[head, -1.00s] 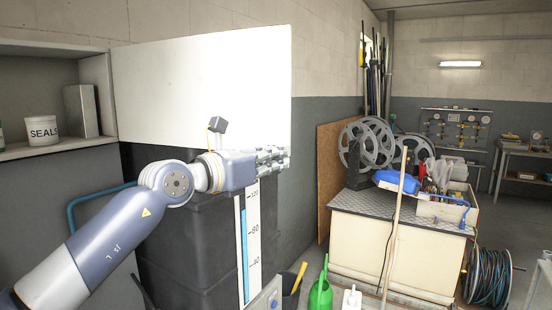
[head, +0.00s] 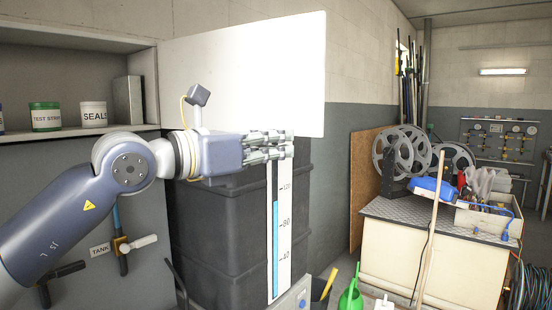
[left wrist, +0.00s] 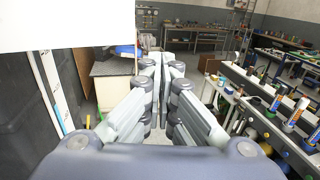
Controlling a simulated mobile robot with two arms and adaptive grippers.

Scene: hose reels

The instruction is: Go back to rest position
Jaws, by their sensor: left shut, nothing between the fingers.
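My left gripper (head: 287,146) is raised in front of the dark tank (head: 215,230) and below the white board (head: 240,85) in the head view. Its fingers point right and hide the top of the tank's level scale (head: 283,240). In the left wrist view its fingertips (left wrist: 161,62) meet, with nothing between them. My right gripper is in neither view.
A shelf (head: 70,134) with labelled tubs is at the left, above a valve marked TANK (head: 122,245). A workbench (head: 430,255) with hose reels (head: 402,152) stands right. The left wrist view shows a cluttered bench (left wrist: 285,125) at right.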

